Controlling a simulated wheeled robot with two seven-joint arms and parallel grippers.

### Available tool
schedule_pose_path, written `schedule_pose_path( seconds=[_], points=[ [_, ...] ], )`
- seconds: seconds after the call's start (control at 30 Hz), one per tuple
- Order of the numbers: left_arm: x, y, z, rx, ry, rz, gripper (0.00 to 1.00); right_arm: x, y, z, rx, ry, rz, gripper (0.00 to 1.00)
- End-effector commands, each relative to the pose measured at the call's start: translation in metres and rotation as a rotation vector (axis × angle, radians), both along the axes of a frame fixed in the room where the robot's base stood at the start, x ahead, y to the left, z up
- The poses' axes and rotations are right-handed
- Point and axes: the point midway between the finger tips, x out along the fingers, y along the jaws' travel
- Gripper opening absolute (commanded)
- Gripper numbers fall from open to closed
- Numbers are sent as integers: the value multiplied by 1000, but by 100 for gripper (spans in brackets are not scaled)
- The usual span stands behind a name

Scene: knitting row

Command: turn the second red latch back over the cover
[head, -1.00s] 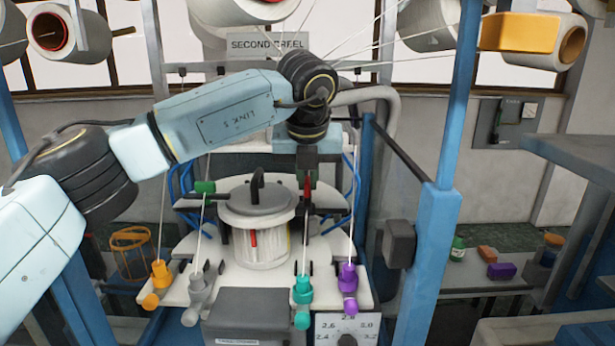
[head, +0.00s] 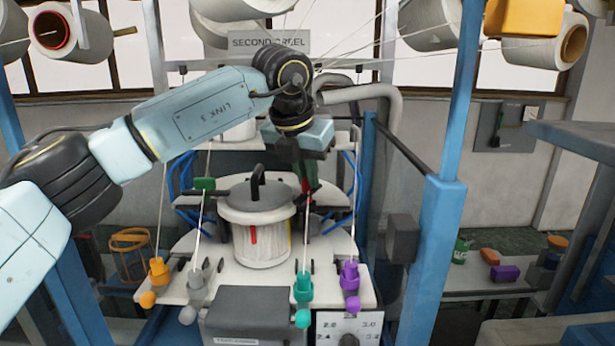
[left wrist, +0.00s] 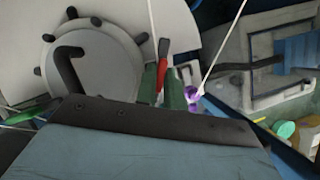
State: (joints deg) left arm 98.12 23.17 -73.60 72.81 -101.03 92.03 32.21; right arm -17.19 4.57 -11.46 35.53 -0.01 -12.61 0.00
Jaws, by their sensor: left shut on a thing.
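The cover (head: 233,202) is a round grey lid with a black handle on a white drum. A red latch (head: 253,236) hangs down the drum's front. A second red latch (head: 305,186) stands at the lid's right side; it also shows in the left wrist view (left wrist: 161,58), beside the cover (left wrist: 112,68). My left gripper (head: 309,172) reaches down there and is shut on this second latch, with its green fingers (left wrist: 161,84) on either side. The latch's lower end is partly hidden by the fingers. My right gripper is not in view.
Taut white threads run down around the drum to orange, grey, teal (head: 303,287) and purple (head: 349,275) holders. A blue post (head: 447,150) stands on the right. A dark grey box (head: 255,308) sits in front of the drum. Yarn cones hang above.

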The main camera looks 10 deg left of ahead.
Motion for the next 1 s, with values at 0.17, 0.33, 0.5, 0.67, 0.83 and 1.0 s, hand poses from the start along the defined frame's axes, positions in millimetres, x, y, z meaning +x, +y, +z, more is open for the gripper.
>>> schedule_pose_path(
  seconds=[0.17, 0.33, 0.5, 0.67, 0.83, 1.0],
  points=[
    [1, 2, 1, -2, -1, -163, 0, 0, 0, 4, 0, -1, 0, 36],
    [2, 2, 2, -3, -1, -326, 0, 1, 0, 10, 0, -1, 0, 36],
    [2, 3, 2, -3, -1, -486, 0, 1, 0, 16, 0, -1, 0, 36],
    [3, 3, 2, -3, -1, -636, 0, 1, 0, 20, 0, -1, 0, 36],
    [4, 4, 2, -3, -1, -787, 0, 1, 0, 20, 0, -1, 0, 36],
    [4, 4, 2, -3, -2, -914, 0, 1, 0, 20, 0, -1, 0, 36]
  ],
)
